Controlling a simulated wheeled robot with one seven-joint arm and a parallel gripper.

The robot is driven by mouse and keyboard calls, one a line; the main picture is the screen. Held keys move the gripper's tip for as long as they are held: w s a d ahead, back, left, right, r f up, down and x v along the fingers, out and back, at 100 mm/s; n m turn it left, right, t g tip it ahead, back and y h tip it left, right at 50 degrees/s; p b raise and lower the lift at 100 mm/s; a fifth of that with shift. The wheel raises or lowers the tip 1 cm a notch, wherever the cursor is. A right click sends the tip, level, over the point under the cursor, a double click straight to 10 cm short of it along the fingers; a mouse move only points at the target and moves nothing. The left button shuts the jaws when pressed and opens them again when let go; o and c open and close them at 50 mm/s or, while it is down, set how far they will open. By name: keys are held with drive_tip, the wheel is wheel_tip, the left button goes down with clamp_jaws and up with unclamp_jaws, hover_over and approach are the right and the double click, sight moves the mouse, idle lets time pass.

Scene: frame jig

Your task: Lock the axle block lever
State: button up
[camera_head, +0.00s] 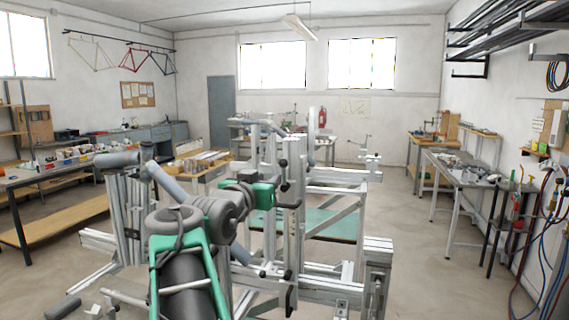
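The frame jig (297,225), built of silver aluminium profiles, stands in the middle of the view, partly behind my grey and green arm. Several small black levers or handles sit on it. One black handle (291,205) is beside the middle upright, and another dark lever (290,296) hangs low at the front. I cannot tell which of these belongs to the axle block. My arm reaches forward to the left side of the middle upright. My gripper's fingers cannot be made out there, nor whether they touch anything.
A stout profile post (376,275) stands at the jig's front right. A green panel (318,223) lies low behind the uprights. A workbench with parts (462,165) and a dark stand (508,210) are along the right wall. A long bench (70,215) is at left. Floor between jig and right benches is clear.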

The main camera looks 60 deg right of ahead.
sight(283, 169)
drive_tip(key=shift+s+d+r+m+g+h+p, duration=0.15)
drive_tip(key=shift+s+d+r+g+p, duration=0.05)
drive_tip(key=shift+s+d+r, duration=0.25)
drive_tip(key=shift+s+d+r+m+g+h+p, duration=0.2)
drive_tip(key=shift+s+d+r, duration=0.1)
drive_tip(key=shift+d, duration=0.25)
drive_tip(key=d, duration=0.2)
drive_tip(key=d+p, duration=0.1)
drive_tip(key=d, duration=0.1)
drive_tip(key=w+d+p, duration=0.1)
drive_tip(key=d, duration=0.1)
drive_tip(key=shift+d+f, duration=0.15)
drive_tip(key=shift+d, duration=0.05)
drive_tip(key=shift+c, duration=0.2)
clamp_jaws()
